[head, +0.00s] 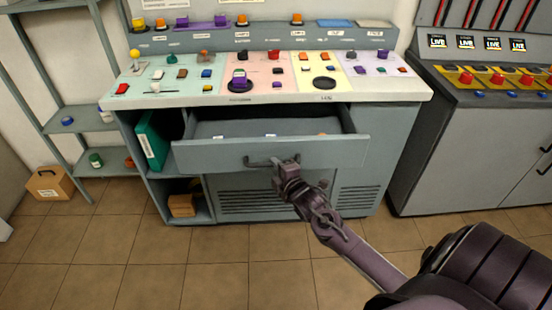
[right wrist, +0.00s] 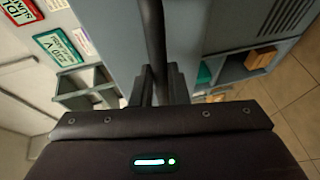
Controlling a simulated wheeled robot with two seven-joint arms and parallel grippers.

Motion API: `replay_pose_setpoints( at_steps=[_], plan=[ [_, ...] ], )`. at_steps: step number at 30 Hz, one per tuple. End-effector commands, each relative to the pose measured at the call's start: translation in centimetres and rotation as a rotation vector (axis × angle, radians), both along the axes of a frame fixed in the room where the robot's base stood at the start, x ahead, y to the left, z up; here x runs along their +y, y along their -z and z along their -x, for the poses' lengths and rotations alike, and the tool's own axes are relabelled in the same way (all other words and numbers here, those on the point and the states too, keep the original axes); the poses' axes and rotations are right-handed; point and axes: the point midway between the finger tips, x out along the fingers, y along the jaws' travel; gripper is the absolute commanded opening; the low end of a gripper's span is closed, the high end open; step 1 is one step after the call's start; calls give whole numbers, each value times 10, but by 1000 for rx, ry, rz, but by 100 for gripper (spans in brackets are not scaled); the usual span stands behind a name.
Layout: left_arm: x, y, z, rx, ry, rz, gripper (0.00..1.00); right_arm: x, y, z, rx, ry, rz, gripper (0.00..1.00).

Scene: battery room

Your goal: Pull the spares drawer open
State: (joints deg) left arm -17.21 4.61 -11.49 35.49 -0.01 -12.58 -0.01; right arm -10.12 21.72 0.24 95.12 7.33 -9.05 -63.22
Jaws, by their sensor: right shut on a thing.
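The grey spares drawer (head: 340,152) under the console stands pulled out, and its inside shows from above. Its dark bar handle (head: 256,163) is at the middle of the drawer front. My right gripper (head: 284,166) is at the right part of this handle and shut on it. In the right wrist view the dark handle bar (right wrist: 152,35) runs between the fingers of my right gripper (right wrist: 158,82). My left gripper is in neither view.
The console top (head: 370,92) with buttons and knobs is above the drawer. A green binder (head: 150,140) stands in the open shelf at left. Another cabinet (head: 450,150) is at right. Tiled floor in front is clear.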

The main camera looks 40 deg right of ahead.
Motion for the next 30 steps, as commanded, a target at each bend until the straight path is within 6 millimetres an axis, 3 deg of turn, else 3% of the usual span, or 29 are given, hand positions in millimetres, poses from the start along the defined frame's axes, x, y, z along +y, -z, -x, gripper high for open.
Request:
replay_pose_setpoints(
  at_steps=[19,20,24,30],
  plan=[
    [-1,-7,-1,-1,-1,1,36,5,0,9,-1,0,0,0],
    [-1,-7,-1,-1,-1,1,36,5,0,9,-1,0,0,16],
    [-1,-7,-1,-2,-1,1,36,5,0,9,-1,0,-1,34],
    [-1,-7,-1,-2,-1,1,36,5,0,9,-1,0,-1,36]
  ],
)
